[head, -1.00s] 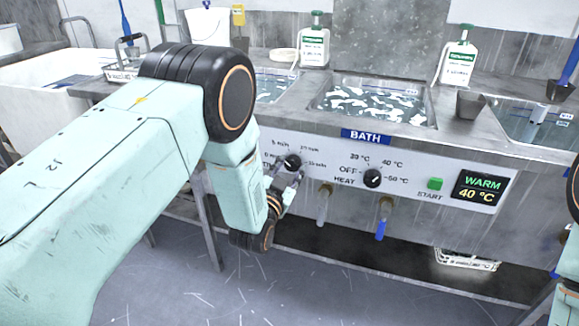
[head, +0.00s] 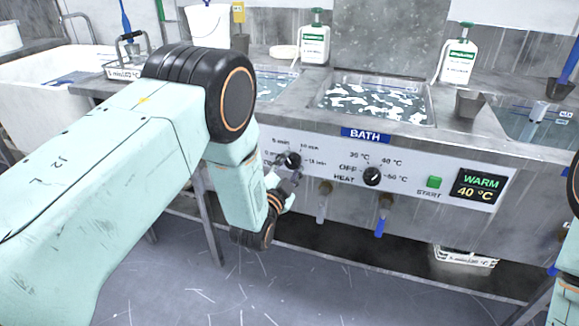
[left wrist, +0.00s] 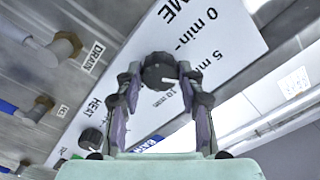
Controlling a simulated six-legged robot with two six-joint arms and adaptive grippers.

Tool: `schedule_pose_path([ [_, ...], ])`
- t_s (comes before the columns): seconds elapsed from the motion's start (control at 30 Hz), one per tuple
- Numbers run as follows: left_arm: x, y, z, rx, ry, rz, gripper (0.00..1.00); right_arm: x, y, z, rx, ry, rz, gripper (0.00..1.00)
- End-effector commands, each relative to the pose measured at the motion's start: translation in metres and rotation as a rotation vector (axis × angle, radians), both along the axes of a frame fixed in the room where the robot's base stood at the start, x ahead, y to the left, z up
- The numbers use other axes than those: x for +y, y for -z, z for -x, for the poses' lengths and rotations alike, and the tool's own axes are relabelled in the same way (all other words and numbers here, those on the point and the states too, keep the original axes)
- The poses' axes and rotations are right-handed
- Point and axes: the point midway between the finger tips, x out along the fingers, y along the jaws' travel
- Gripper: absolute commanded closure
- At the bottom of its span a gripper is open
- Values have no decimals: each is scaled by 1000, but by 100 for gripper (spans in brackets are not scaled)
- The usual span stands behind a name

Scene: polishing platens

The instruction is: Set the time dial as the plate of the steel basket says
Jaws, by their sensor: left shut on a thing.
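The time dial (head: 292,161) is a black knob on the left of the white bath panel. My left gripper (head: 290,178) reaches it from below. In the left wrist view my left gripper (left wrist: 160,78) has a finger on each side of the time dial (left wrist: 158,70) and is shut on it. The knob's white mark points down and right, towards the 10 min print. The steel basket (head: 128,52) stands at the back left with a small white plate (head: 124,73), whose writing is too small to read surely. My right gripper is out of view.
The heat dial (head: 372,176), a green start button (head: 433,182) and a display (head: 477,187) reading WARM 40 °C are to the right. A foamy bath (head: 375,103) and bottles (head: 315,44) are above. A white basket (head: 465,257) lies underneath.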

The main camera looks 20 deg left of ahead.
Motion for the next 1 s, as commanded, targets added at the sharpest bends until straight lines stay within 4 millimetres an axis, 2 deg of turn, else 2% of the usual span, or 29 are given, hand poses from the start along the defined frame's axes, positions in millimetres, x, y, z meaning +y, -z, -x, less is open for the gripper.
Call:
schedule_pose_path([
  [0.27, 0, 0, 0, 1, -1, 0, 93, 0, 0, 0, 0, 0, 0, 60],
  [0.3, 0, 0, 0, 1, -1, 1, 59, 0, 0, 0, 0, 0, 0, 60],
  [0.53, 0, 0, 0, 1, -1, 1, 40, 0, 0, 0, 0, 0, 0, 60],
  [0.87, 0, 0, 1, 1, -1, 1, 39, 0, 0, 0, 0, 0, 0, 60],
  [1.0, 0, 1, 13, 3, 0, 1, 39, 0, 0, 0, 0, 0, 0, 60],
])
